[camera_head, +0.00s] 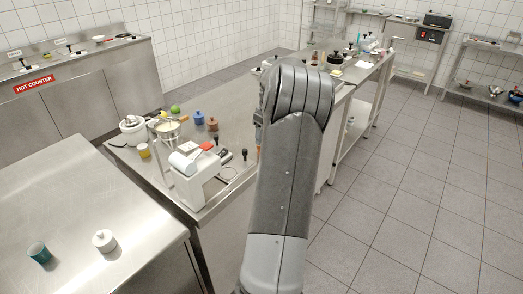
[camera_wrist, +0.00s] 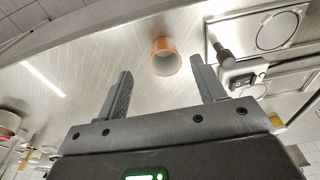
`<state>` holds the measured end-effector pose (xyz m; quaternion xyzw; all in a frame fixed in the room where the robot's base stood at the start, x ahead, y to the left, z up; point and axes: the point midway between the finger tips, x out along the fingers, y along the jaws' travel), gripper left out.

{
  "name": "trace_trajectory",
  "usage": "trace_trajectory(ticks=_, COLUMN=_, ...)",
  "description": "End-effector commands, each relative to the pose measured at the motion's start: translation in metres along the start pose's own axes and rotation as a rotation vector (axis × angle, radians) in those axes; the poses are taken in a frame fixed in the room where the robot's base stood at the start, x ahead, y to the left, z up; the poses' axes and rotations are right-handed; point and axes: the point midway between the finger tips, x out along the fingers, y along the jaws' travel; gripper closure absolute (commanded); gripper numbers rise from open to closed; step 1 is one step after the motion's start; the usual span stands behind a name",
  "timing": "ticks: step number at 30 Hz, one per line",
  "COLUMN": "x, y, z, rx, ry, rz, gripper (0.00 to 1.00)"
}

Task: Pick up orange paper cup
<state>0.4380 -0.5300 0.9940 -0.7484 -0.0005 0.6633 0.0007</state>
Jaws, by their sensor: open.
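The orange paper cup (camera_wrist: 165,57) stands on a steel counter in the wrist view. Its orange side shows above a pale round opening. My gripper (camera_wrist: 164,82) is open, with one dark finger on each side of the picture. The cup appears between the fingers and beyond their tips, and nothing is held.
In the wrist view, a dark-handled appliance (camera_wrist: 240,72) and a plate with a ring outline (camera_wrist: 277,30) are right of the cup.

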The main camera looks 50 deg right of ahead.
Motion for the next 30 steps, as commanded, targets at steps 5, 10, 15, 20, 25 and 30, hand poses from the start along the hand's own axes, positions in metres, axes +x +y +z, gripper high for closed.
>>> trace_trajectory(ticks=5, x=0.011, y=-0.001, z=-0.001, rx=-0.001, ry=0.0, rz=0.0, gripper=0.37)
trace_trajectory(ticks=10, x=0.028, y=-0.003, z=-0.004, rx=-0.001, ry=-0.001, rz=-0.001, gripper=0.37)
trace_trajectory(ticks=15, x=0.054, y=-0.006, z=-0.007, rx=-0.001, ry=-0.002, rz=-0.002, gripper=0.37)
trace_trajectory(ticks=20, x=0.061, y=-0.005, z=-0.007, rx=0.0, ry=0.001, rz=0.002, gripper=0.37)
trace_trajectory(ticks=25, x=0.061, y=-0.005, z=-0.007, rx=0.0, ry=0.001, rz=0.002, gripper=0.4)
trace_trajectory(ticks=30, x=0.061, y=-0.005, z=-0.007, rx=0.0, ry=0.001, rz=0.002, gripper=0.54)
